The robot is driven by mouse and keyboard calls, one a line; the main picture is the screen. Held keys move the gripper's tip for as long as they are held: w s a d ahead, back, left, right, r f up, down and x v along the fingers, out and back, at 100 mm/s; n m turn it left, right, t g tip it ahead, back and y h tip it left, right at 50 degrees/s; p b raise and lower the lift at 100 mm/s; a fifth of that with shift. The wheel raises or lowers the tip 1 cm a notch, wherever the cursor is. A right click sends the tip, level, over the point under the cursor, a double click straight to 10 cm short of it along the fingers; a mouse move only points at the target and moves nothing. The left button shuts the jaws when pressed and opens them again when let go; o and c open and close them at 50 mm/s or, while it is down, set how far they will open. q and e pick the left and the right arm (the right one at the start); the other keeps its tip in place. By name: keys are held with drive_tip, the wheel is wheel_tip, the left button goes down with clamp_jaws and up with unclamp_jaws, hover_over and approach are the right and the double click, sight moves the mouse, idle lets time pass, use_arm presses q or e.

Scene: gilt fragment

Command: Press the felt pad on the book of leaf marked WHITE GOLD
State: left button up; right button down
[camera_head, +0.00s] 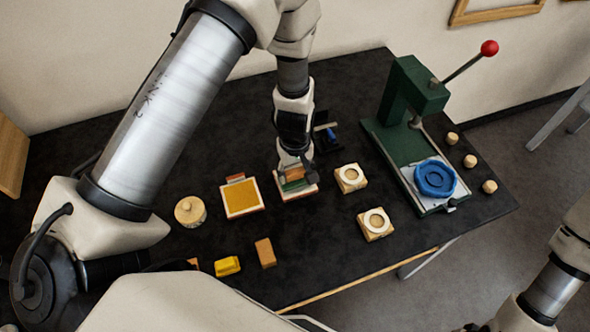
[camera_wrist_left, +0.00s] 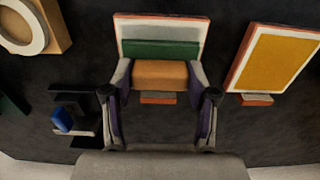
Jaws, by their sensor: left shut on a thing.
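My left gripper (camera_head: 295,172) is shut on the felt pad, a wooden block (camera_wrist_left: 160,73) with a green layer (camera_wrist_left: 160,48) on its far side. The pad is over a book of leaf with a pale sheet and red-orange edge (camera_head: 300,194), which also shows behind the pad in the wrist view (camera_wrist_left: 160,29). I cannot tell whether the pad touches the sheet. A second book with a gold-yellow sheet (camera_head: 241,197) lies to the left in the head view. No marking is readable on either book. My right gripper is not in view.
A green press (camera_head: 405,105) with a blue hexagonal piece (camera_head: 435,178) stands right. Two ring-topped blocks (camera_head: 350,178) (camera_head: 375,223) lie before it. A black holder (camera_head: 326,134) is behind the gripper. A round wooden pot (camera_head: 190,211), tan block (camera_head: 265,252) and yellow block (camera_head: 227,266) lie left and front.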

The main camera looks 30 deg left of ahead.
use_arm(q)
drive_tip(key=shift+r+p, duration=3.35)
drive_tip(key=shift+r, duration=0.2)
drive_tip(key=shift+f, duration=0.1)
